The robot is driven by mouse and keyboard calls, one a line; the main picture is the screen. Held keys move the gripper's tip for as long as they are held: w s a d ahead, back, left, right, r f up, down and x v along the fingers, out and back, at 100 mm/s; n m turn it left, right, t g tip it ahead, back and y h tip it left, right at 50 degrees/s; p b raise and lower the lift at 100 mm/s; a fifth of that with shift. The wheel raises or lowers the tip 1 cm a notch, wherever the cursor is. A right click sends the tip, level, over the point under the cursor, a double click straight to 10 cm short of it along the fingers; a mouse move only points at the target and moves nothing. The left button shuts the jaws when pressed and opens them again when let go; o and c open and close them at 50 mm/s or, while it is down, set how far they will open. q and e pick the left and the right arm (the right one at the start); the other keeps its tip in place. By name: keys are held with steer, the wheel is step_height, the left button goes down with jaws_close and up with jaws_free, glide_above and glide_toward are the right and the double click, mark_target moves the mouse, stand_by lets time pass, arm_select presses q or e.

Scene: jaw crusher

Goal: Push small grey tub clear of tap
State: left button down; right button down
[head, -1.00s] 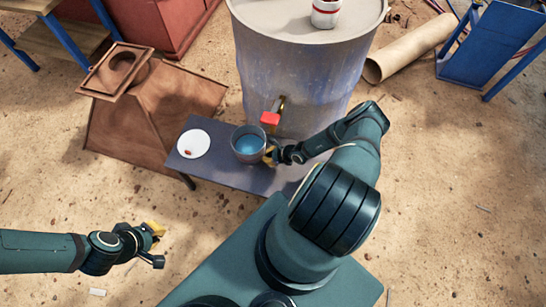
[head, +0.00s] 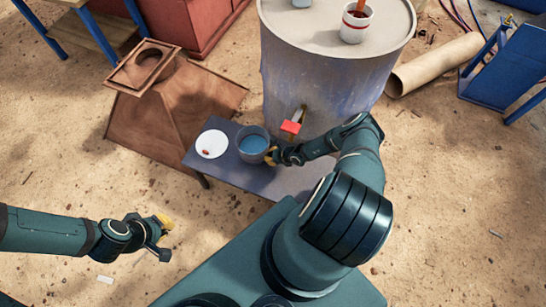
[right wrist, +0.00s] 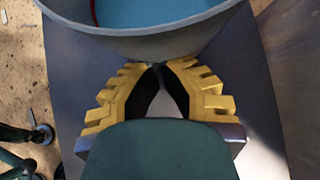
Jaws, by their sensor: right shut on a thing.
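The small grey tub (head: 253,143), with blue liquid inside, stands upright on a low dark bench (head: 262,180). The tap (head: 291,126) with a red handle sticks out of the big drum, to the right of and behind the tub. My right gripper (head: 271,156) is shut at the tub's near right side. In the right wrist view its yellow fingers (right wrist: 160,68) come together at the wall of the tub (right wrist: 150,42); the contact is partly hidden. My left gripper (head: 166,237) is open and empty over the sandy ground at the lower left.
A white plate (head: 212,144) with a small reddish thing on it lies just left of the tub, with a narrow gap. The large drum (head: 325,90) stands behind the bench and bears a red-and-white pot (head: 356,23). A brown wooden hopper (head: 165,115) stands at left.

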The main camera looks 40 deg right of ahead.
steer(key=shift+s+r, duration=0.1)
steer(key=shift+s+d+r, duration=0.15)
steer(key=shift+r, duration=0.05)
steer(key=s+d, duration=0.1)
steer(key=s, duration=0.2)
steer(key=s+d, duration=0.2)
steer(key=s, duration=0.2)
steer(key=s+d, duration=0.1)
steer(key=s, duration=0.3)
steer(key=shift+s+d+r, duration=0.15)
steer(key=shift+s+d, duration=0.05)
steer(key=shift+d, duration=0.1)
